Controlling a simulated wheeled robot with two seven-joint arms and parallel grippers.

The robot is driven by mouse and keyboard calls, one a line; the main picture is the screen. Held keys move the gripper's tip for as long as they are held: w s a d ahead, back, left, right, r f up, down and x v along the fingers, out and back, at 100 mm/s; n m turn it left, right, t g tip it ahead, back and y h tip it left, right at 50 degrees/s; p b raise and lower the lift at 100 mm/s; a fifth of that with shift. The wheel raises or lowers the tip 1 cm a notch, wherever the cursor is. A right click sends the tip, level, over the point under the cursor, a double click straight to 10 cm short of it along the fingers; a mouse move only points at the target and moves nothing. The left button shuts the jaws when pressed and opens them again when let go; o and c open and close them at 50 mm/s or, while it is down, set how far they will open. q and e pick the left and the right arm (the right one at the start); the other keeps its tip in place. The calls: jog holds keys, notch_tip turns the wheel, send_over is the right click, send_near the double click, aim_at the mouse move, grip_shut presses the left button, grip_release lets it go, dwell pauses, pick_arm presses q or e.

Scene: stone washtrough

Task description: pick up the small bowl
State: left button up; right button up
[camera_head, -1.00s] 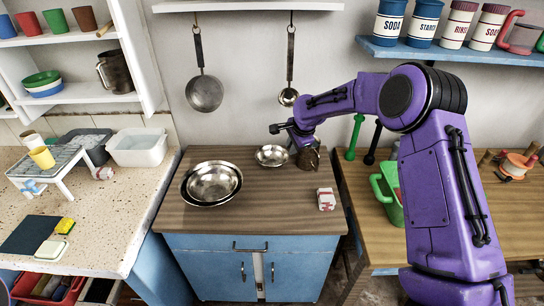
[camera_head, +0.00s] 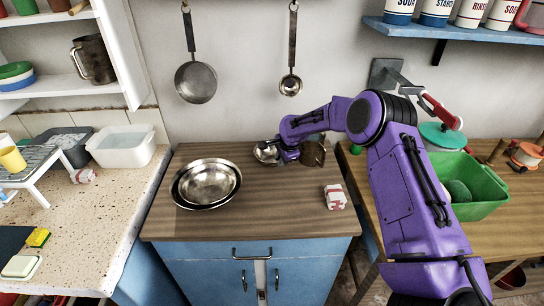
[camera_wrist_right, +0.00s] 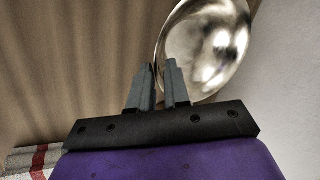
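The small bowl (camera_head: 264,153) is shiny metal and stands on the wooden counter top, behind and right of the larger metal bowls. My right gripper (camera_head: 276,148) is down at its right side and hides part of it. In the right wrist view the small bowl (camera_wrist_right: 212,45) fills the upper right. There the two grey fingers of my right gripper (camera_wrist_right: 160,66) are close together, with the bowl's near rim in the narrow gap between them. The gripper looks shut on that rim. My left gripper is not in view.
Two nested larger metal bowls (camera_head: 208,182) stand at the left of the counter (camera_head: 265,220). A brown mug (camera_head: 313,153) stands just right of my right gripper. A red-and-white box (camera_head: 335,197) lies nearer. A ladle (camera_head: 291,84) and a pan (camera_head: 195,82) hang behind.

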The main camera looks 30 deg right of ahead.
jog(key=x, duration=0.4)
jog(key=shift+d, duration=0.2)
jog(key=shift+s+r, duration=0.1)
jog(key=shift+r, duration=0.05)
grip_shut()
